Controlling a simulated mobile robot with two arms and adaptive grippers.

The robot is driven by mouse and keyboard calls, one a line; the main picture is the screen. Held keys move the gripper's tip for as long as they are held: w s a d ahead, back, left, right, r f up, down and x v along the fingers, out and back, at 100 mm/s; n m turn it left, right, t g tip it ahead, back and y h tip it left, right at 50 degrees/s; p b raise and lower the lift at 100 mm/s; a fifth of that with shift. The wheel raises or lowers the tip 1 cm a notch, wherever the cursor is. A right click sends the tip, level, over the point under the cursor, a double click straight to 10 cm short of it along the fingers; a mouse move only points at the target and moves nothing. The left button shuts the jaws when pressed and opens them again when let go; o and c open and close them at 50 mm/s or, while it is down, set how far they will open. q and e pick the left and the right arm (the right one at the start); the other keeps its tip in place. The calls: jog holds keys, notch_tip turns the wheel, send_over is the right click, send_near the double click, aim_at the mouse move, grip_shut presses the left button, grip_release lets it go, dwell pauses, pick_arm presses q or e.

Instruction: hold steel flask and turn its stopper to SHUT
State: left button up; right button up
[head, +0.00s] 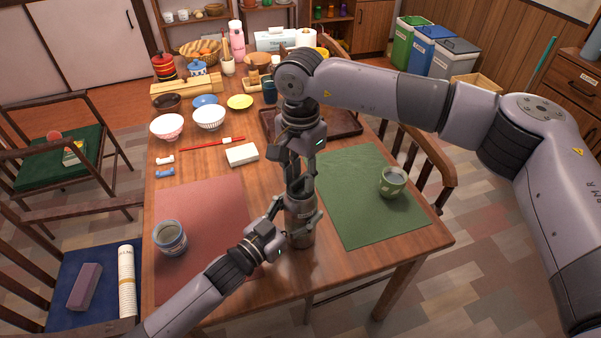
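The steel flask (300,236) stands upright near the front edge of the wooden table, between the red mat and the green mat. My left gripper (292,215) comes in from the lower left, with its fingers around the flask's body on both sides. My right gripper (298,178) points down from above, with its fingers closed in around the top of the flask, where the stopper is. The stopper is mostly hidden by these fingers. Any SHUT mark on it is too small or covered to read.
A grey-blue cup (171,238) stands on the red mat (205,205) at left. A green cup (392,182) stands on the green mat (350,215) at right. A white block (242,155), bowls and a dark tray (340,122) lie farther back. Chairs flank the table.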

jog(key=shift+c, duration=0.3)
grip_shut()
dwell(0.5)
jog(key=m, duration=0.5)
jog(key=shift+m, duration=0.4)
jog(key=m, duration=1.1)
jog(key=shift+m, duration=0.4)
jog(key=m, duration=0.6)
jog(key=shift+m, duration=0.3)
